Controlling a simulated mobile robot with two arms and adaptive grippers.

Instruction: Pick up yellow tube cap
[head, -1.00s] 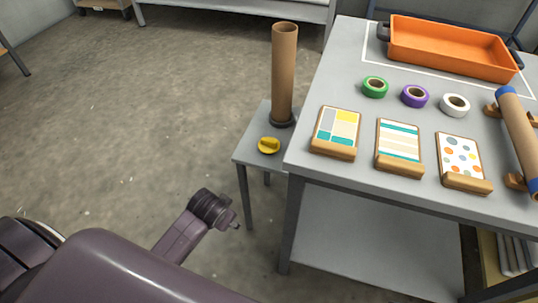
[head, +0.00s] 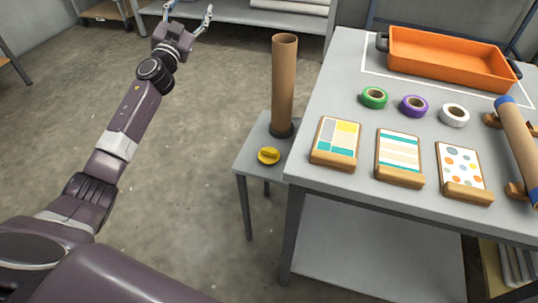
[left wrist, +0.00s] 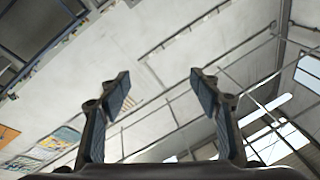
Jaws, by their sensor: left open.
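The yellow tube cap (head: 268,156) lies on the small grey side stand (head: 250,160), at its front, in the head view. A brown cardboard tube (head: 284,85) stands upright behind it on a dark base (head: 281,129). My left gripper (head: 191,12) is open and empty at the top of the head view, far up and left of the cap. In the left wrist view its two fingers (left wrist: 160,85) are spread, with only wall and ceiling beyond them. The cap is not in the left wrist view. My right gripper is not in view.
The large grey table (head: 310,180) stands right of the stand. It carries an orange tray (head: 450,68), green (head: 375,97), purple (head: 414,105) and white (head: 455,115) tape rolls, three pattern cards on wooden holders (head: 335,143) and a roller (head: 517,140). The floor left of the stand is clear.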

